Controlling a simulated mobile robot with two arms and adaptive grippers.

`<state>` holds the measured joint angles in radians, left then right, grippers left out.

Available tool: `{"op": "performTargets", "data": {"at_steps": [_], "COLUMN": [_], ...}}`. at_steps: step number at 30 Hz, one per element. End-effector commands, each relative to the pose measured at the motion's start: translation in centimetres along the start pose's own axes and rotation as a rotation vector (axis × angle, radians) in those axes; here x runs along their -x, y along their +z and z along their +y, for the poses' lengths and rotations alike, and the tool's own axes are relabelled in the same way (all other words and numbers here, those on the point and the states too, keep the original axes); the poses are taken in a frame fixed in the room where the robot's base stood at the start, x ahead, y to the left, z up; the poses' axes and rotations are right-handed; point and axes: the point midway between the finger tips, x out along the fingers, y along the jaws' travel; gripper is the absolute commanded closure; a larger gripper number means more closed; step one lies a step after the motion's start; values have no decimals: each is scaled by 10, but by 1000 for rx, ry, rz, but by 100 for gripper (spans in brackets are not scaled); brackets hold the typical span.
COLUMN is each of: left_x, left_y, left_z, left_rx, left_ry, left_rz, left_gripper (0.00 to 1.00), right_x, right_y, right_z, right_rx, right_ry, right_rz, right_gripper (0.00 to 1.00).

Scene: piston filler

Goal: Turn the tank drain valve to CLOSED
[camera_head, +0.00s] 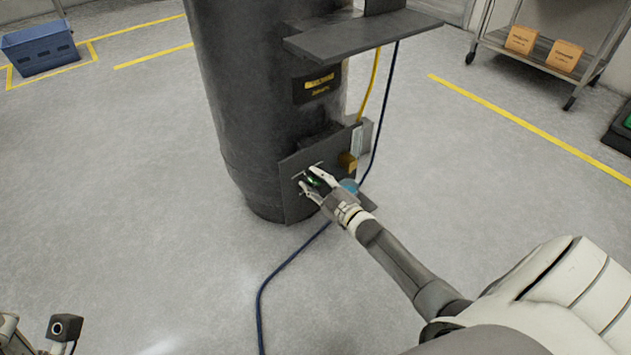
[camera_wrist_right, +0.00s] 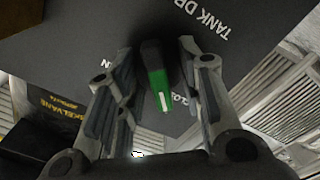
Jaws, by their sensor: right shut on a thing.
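The tank drain valve handle (camera_wrist_right: 158,85) is a dark knob with a green grip and a white mark, on a dark grey panel (camera_head: 288,187) low on the tank. In the right wrist view the panel lettering (camera_wrist_right: 205,18) reads "TANK DR" and is cut off at the frame edge. My right gripper (camera_head: 311,184) is at the panel and shut on the handle, one finger on each side. The small lettering near the handle is partly hidden by the fingers. My left gripper's fingers are out of view.
The dark cylindrical tank (camera_head: 235,85) stands on open grey floor. A grey shelf (camera_head: 360,38) juts out above the panel. A blue hose (camera_head: 262,290) runs along the floor. A blue crate (camera_head: 40,50) and a cart with boxes (camera_head: 521,40) stand farther off.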

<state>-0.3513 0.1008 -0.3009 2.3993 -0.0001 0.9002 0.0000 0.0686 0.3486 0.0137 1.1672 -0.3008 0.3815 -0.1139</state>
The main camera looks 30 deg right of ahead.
Motion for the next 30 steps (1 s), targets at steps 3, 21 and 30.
{"op": "performTargets", "data": {"at_steps": [3, 21, 30], "left_x": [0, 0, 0], "left_y": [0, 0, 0], "left_z": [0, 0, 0], "left_rx": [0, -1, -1], "left_ry": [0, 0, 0], "left_rz": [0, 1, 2], "left_gripper": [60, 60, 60], "right_x": [0, 0, 0], "right_y": [0, 0, 0], "right_z": [0, -1, -1], "right_rx": [32, 59, 58], "right_ry": [0, -1, 0], "right_rz": [0, 0, 0], "right_gripper": [89, 62, 44]}}
